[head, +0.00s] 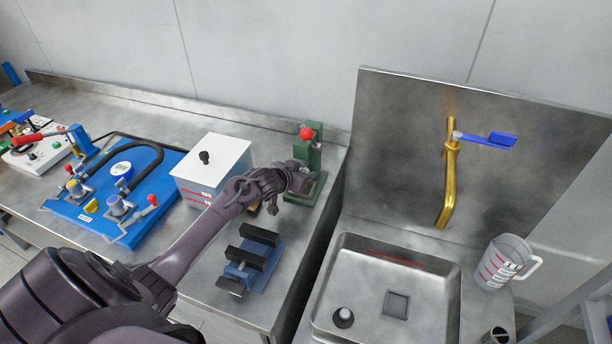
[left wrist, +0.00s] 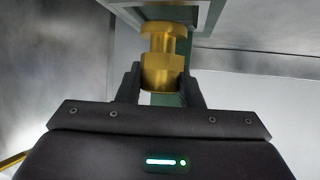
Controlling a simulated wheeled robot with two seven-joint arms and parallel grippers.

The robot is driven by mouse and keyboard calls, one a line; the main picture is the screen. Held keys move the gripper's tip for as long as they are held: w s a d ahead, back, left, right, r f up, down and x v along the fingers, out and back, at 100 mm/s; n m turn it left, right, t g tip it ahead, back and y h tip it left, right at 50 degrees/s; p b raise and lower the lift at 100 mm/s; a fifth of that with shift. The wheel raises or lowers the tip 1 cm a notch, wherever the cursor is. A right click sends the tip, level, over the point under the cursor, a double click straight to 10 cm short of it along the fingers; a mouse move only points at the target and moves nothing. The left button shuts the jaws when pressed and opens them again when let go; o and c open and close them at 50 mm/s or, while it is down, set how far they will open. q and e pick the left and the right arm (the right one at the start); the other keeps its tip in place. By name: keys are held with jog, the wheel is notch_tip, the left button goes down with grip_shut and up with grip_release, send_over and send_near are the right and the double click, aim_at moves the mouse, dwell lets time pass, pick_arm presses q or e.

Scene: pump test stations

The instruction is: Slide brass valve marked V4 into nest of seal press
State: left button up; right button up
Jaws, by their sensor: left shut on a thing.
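The seal press (head: 315,152), green with a red ball knob, stands at the back right corner of the bench. My left gripper (head: 300,180) is at the front of the press, its arm reaching in from the lower left. In the left wrist view the gripper (left wrist: 162,84) is shut on the brass valve (left wrist: 163,52). The far end of the valve is at the green frame of the press (left wrist: 206,18); I cannot tell how far it is inside the nest. The V4 marking is not readable. The arm and gripper hide the valve in the head view. My right gripper is not in view.
A blue vise (head: 262,254) with black jaws is in front. A blue pump board (head: 80,212) lies further left. A steel sink (head: 375,290) and a measuring jug (head: 500,262) are to the right.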

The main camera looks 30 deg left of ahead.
pick_arm(q)
jog(key=shift+r+p, duration=0.15)
jog(key=shift+p, duration=0.15)
dwell(0.5)
jog(key=shift+f, duration=0.4)
dwell(0.6)
jog(key=shift+f, duration=0.4)
dwell(1.1)
jog(key=o, duration=1.2)
